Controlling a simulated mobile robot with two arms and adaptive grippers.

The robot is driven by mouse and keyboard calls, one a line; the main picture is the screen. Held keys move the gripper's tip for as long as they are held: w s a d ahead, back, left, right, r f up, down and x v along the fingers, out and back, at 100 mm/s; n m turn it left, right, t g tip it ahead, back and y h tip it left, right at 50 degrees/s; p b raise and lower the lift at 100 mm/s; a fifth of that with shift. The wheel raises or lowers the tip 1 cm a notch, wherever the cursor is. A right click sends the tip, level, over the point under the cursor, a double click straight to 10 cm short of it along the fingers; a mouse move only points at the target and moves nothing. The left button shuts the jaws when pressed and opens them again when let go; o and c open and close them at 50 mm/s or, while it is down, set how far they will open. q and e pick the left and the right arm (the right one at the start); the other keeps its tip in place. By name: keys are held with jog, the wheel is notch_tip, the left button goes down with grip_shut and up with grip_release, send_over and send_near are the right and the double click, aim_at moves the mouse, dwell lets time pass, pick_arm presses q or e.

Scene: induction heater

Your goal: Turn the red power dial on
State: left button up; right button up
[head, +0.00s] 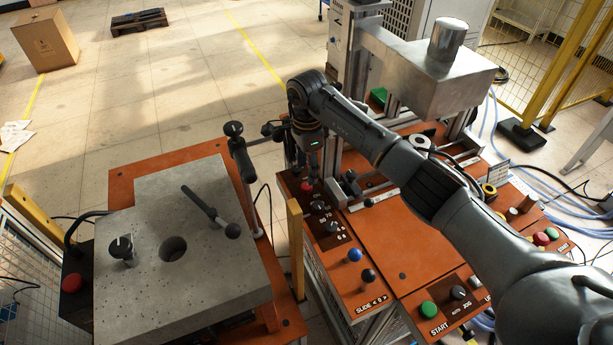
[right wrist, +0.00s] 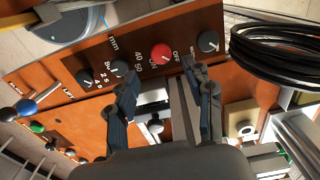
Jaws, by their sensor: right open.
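The red power dial (right wrist: 160,54) sits on a dark panel with ON and OFF lettering in the right wrist view. In the head view the red dial (head: 307,187) shows just below my right gripper (head: 303,163). In the right wrist view the two fingers of my right gripper (right wrist: 162,74) are spread apart with nothing between them. The dial appears between and beyond the fingertips, apart from them as far as I can tell. The fingertips are partly hidden in the head view. My left gripper is not in view.
Black dials (right wrist: 208,41) flank the red one. The orange heater bench (head: 385,238) carries a blue knob (head: 354,255) and a green START button (head: 428,309). A grey block (head: 150,280) with rods stands at left. A metal housing (head: 420,65) rises behind. Black cable (right wrist: 280,45) lies coiled nearby.

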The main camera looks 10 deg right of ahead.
aim_at(307, 185)
notch_tip(307, 185, down, 4)
jog(key=shift+w+f+p, duration=0.1)
jog(key=shift+f+p, duration=0.15)
jog(key=shift+p, duration=0.15)
jog(key=shift+f, duration=0.65)
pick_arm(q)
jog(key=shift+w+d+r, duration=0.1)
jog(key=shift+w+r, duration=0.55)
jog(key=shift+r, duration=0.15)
pick_arm(e)
jog(key=shift+c, duration=0.8)
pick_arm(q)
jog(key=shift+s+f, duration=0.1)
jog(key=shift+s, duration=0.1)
pick_arm(e)
grip_shut()
